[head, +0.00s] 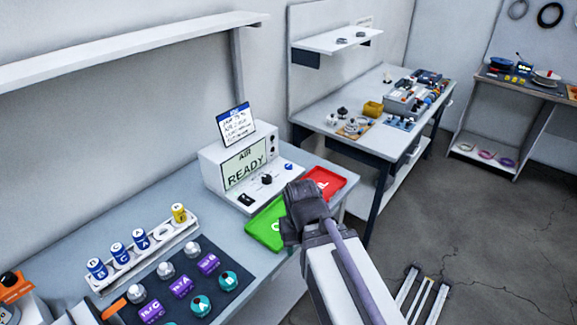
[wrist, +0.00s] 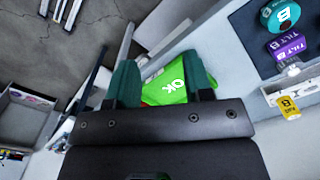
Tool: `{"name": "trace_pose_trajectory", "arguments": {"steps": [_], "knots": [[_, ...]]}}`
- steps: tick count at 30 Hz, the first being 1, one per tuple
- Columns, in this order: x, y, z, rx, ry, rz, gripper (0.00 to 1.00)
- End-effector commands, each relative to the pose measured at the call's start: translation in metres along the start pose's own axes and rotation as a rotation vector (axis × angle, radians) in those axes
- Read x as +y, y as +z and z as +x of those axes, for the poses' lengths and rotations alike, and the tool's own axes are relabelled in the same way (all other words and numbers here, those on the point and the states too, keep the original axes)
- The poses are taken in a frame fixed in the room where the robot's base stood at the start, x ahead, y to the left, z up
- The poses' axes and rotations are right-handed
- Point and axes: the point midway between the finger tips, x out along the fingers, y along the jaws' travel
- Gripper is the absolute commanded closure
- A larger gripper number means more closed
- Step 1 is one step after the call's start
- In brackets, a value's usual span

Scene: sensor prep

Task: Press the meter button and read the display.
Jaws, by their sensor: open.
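The meter (head: 245,170) is a white box on the bench, and its display (head: 245,165) reads "AIR" above "READY". A dark round knob (head: 266,180) and several small controls sit on its lower front panel; I cannot tell for sure which is the button. A card with handwriting (head: 236,125) stands on top of the meter. My gripper (head: 303,208) is in front of the meter, over the green and red trays. In the wrist view its two green fingers (wrist: 163,85) are apart with nothing held, pointing toward the green tray. The meter is not visible in the wrist view.
A green tray (head: 266,227) marked OK, also in the wrist view (wrist: 168,85), and a red tray (head: 328,181) lie by the meter. A white rack (head: 145,255) of labelled cylinders and a dark mat (head: 232,262) with sensors are at left. A shelf (head: 130,45) hangs above.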

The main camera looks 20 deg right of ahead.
Motion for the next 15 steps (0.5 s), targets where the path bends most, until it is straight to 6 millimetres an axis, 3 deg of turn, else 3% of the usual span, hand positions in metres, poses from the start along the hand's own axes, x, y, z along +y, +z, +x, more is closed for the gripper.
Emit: {"name": "trace_pose_trajectory", "arguments": {"steps": [15], "knots": [[0.0,0.0,0.0,0.0,0.0,0.0,1.0]]}}
